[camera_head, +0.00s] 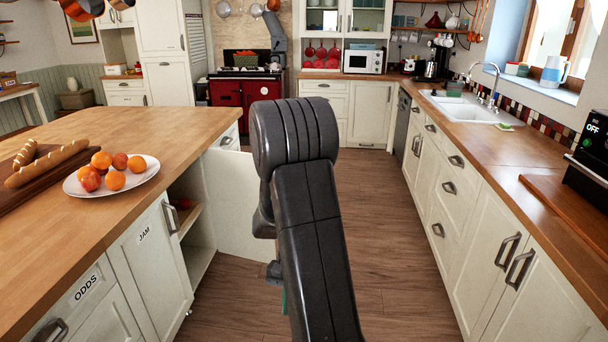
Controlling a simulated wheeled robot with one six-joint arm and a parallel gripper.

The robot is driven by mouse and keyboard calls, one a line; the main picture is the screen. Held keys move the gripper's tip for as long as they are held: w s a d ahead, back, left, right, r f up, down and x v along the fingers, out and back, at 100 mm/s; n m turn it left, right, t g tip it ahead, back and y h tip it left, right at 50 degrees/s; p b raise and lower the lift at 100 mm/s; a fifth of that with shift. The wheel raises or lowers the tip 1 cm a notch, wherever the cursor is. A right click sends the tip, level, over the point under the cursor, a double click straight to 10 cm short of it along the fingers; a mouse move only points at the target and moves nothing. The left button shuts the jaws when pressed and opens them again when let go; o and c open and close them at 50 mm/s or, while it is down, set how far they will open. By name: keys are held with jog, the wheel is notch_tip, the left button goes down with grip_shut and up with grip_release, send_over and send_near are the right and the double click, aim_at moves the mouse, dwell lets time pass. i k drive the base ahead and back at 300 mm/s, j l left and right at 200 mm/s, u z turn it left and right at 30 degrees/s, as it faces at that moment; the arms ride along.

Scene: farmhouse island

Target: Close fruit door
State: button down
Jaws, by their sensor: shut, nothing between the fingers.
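An open cream cabinet door (236,190) stands out from the left island into the aisle. No label shows on its visible face, so I cannot read whether it says fruit. The open cupboard (199,262) beside it has shelves, with a small red thing (183,204) on the upper one. My dark arm stands in front of the door's right edge and hides part of it. A small part of my gripper (275,272) shows low beside the arm, near the door's lower right corner. It is shut and empty; its fingertips are mostly hidden, and I cannot tell if it touches the door.
The closed JAM door (145,262) and ODDS drawer (82,293) are nearer on the island. A fruit plate (143,177) and bread board (20,200) lie on top. Cabinets with a sink (466,108) line the right. The wooden floor (385,220) between is clear.

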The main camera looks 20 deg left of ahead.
aim_at(233, 180)
jog(key=z, duration=3.7)
jog(key=k+j+z, duration=0.15)
jog(key=z, duration=0.3)
jog(key=k+j+z, duration=0.1)
jog(key=z, duration=0.35)
jog(key=k+z, duration=0.2)
jog(key=z, duration=0.25)
jog(key=k+z, duration=0.2)
jog(key=k, duration=1.55)
jog(key=k+u, duration=0.35)
jog(key=k, duration=0.15)
jog(key=k+j+u, duration=0.3)
jog(key=k, duration=0.15)
jog(key=u, duration=4.45)
